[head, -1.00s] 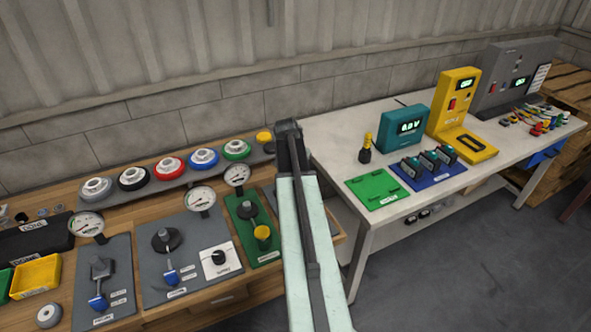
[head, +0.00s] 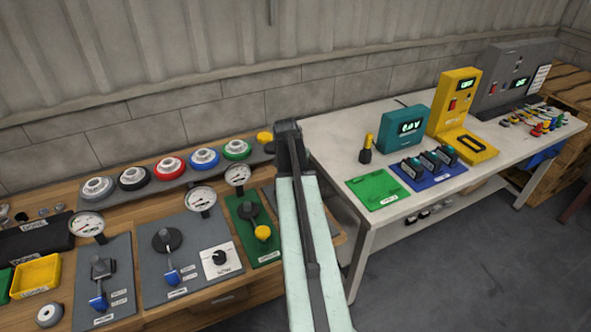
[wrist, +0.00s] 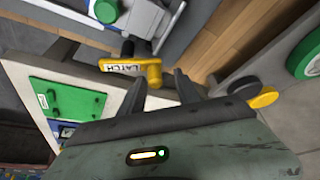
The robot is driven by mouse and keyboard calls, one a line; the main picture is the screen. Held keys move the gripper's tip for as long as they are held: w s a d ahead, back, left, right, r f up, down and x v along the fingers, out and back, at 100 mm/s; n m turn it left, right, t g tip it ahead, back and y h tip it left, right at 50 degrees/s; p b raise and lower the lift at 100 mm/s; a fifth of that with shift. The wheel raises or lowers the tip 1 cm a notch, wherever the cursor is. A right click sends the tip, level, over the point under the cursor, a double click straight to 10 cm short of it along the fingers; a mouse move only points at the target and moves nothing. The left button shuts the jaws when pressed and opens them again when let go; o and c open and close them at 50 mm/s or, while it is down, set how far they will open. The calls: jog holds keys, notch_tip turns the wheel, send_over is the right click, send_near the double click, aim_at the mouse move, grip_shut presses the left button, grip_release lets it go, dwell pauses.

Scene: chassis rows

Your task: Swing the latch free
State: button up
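The yellow latch (wrist: 153,72) shows in the wrist view, just ahead of my gripper (wrist: 160,85). A white label reading LATCH (wrist: 124,69) is beside it. The two dark fingers stand apart, so my gripper is open, with the yellow end of the latch in front of the gap and nearer the left finger. I cannot tell whether they touch. In the head view my gripper (head: 287,128) is at the right end of the wooden bench, and my arm hides the latch.
A yellow-topped knob (wrist: 263,97) and a green ring (wrist: 306,55) are right of my gripper in the wrist view. The wooden bench (head: 217,302) carries gauge and lever panels. A white table (head: 325,140) at right holds a green plate (head: 380,189) and instruments.

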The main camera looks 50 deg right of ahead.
jog(key=shift+s, duration=0.1)
jog(key=shift+r+p, duration=0.3)
jog(key=shift+p, duration=0.05)
jog(key=p+v, duration=0.6)
jog(key=v, duration=0.1)
jog(key=shift+r, duration=0.1)
